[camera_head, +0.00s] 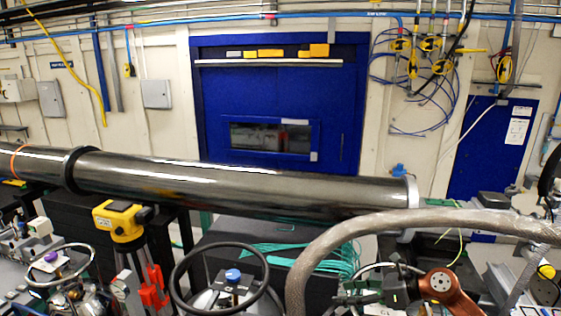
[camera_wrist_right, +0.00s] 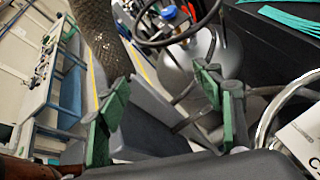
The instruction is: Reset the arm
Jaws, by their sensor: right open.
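My right gripper (camera_head: 385,288) is at the lower right of the head view, with my orange-brown arm link beside it. It is partly lost among equipment there. In the right wrist view the gripper (camera_wrist_right: 163,112) has its two green-padded fingers spread wide apart, with nothing held between them. The thick braided grey hose (camera_head: 330,238) arches just behind and over the gripper in the head view. The hose also shows in the wrist view (camera_wrist_right: 103,50), rising past the left finger. My left gripper is not in view.
A long black tube (camera_head: 240,185) crosses the hutch at mid-height. A yellow device (camera_head: 122,222) on a tripod stands at left. A black ring (camera_head: 222,275) surrounds a blue-knobbed valve. Teal cables (camera_head: 310,258) lie behind. A blue door (camera_head: 275,95) is in the back wall.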

